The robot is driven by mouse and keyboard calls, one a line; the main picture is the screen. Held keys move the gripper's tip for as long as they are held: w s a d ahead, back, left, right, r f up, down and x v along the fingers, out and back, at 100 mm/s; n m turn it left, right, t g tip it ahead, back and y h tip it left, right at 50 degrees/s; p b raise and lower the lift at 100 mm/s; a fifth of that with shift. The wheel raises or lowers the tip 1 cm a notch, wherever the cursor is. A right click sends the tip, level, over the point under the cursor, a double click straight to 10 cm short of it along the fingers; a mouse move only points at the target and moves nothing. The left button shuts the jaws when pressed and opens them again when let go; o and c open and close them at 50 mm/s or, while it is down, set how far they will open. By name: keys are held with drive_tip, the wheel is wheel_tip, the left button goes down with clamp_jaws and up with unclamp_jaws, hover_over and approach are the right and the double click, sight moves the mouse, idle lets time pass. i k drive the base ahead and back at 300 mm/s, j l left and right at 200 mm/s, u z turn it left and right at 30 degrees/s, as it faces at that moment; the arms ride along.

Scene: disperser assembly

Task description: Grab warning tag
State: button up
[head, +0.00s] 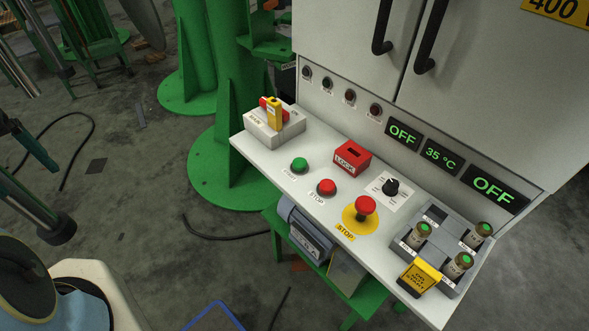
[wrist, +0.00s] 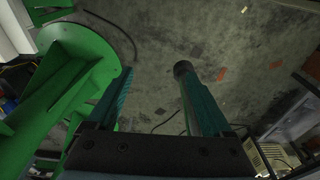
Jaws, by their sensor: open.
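The warning tag (head: 419,276) is a yellow and black block with "DO NOT START" lettering. In the head view it stands at the front left corner of a grey tray (head: 462,286) on the right end of the panel's ledge. My gripper (wrist: 154,76) is open and empty in the wrist view, its two teal fingers apart over bare floor. The tag is not in the wrist view.
The white ledge (head: 318,211) holds a switch box (head: 274,127), a green button (head: 299,165), a red button (head: 326,187), a red lock box (head: 352,158), a knob (head: 391,187) and a red emergency stop (head: 365,206). Several green-topped cylinders stand in the tray. A green column (head: 240,120) stands behind the ledge.

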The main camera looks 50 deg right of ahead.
sight(418, 277)
drive_tip(key=z, duration=0.4)
drive_tip(key=j+z, duration=0.1)
drive_tip(key=z, duration=0.35)
drive_tip(key=k+z, duration=0.1)
drive_tip(key=z, duration=0.75)
drive_tip(key=k+j, duration=0.05)
